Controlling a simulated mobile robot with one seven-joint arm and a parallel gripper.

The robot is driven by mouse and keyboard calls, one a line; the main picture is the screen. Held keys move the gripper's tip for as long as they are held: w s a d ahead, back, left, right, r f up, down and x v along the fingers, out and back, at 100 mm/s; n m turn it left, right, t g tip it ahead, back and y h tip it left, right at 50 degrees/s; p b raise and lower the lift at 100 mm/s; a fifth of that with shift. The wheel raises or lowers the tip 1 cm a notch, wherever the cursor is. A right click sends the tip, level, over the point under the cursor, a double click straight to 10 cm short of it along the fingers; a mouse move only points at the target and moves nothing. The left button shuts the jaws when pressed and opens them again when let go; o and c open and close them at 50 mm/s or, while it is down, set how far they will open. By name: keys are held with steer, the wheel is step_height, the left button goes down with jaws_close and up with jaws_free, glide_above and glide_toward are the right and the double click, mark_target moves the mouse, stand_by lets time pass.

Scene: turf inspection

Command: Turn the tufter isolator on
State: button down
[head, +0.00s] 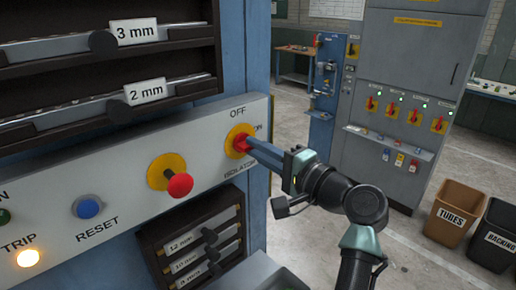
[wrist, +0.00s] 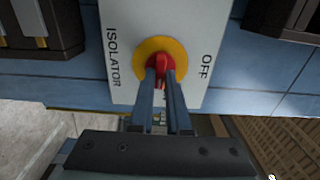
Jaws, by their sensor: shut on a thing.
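The isolator (head: 240,141) is a red rotary handle on a round yellow plate at the right end of the grey control panel. OFF is printed above it, ON to its right and ISOLATOR below. My gripper (head: 252,147) reaches it from the right and is shut on the red handle. In the wrist view the red handle (wrist: 160,66) sits between the two fingers (wrist: 160,82), in front of the yellow plate. The fingers and my wrist hide part of the handle and the ON label, so its exact angle is hard to tell.
A red mushroom button (head: 179,184) sticks out left of the isolator, with a blue RESET button (head: 88,207) and a lit TRIP lamp (head: 28,258) beyond. A small rack (head: 200,243) is below. A grey cabinet (head: 408,80) and bins (head: 455,212) stand right, across open floor.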

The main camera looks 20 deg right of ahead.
steer(key=c, duration=0.9)
jaws_free()
steer(key=shift+s, duration=0.1)
steer(key=b+v, duration=0.6)
steer(key=v, duration=0.6)
steer(key=shift+s+d, duration=0.15)
steer(key=shift+s, duration=0.2)
